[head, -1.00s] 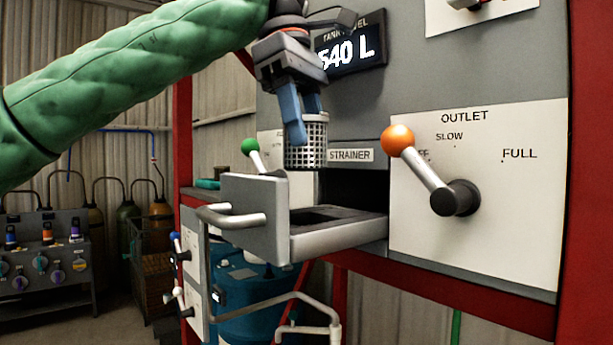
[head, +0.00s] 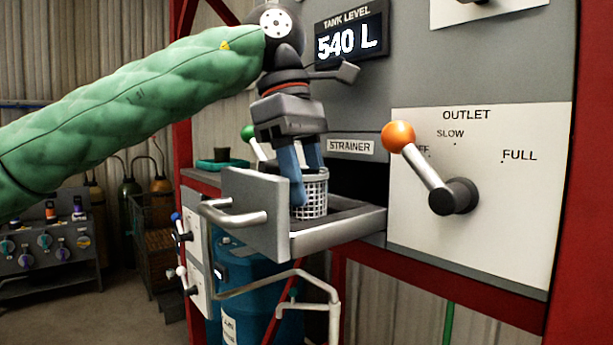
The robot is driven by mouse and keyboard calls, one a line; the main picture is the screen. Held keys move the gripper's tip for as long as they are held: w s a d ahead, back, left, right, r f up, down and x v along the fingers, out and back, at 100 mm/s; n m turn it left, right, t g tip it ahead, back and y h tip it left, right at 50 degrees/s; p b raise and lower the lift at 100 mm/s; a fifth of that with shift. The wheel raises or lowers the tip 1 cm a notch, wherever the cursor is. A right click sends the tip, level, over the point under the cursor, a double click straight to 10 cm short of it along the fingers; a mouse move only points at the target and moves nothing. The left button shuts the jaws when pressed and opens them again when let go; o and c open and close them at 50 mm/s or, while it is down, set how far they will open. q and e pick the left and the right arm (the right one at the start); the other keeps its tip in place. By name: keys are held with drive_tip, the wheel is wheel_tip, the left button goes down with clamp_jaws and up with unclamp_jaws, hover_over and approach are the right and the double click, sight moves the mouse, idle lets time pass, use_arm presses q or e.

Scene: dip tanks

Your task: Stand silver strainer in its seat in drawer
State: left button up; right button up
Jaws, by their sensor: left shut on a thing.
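The silver strainer (head: 314,196) is a perforated metal basket. It is upright, with its lower part inside the open drawer (head: 338,231), just behind the drawer's front plate. My left gripper (head: 303,190) points down from above, its blue fingers shut on the strainer's rim. The seat under the strainer is hidden by the strainer and the drawer front, so I cannot tell whether the bottom rests in it. My right gripper is not in view.
The drawer's handle (head: 233,215) sticks out toward the left. The outlet lever with an orange knob (head: 398,137) stands right of the drawer. A green-knobbed lever (head: 249,132) is behind the left gripper. The STRAINER label (head: 350,147) is above the drawer opening.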

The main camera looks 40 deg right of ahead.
use_arm(q)
drive_tip(key=shift+f, duration=0.1)
drive_tip(key=o, duration=1)
drive_tip(key=shift+w, duration=0.1)
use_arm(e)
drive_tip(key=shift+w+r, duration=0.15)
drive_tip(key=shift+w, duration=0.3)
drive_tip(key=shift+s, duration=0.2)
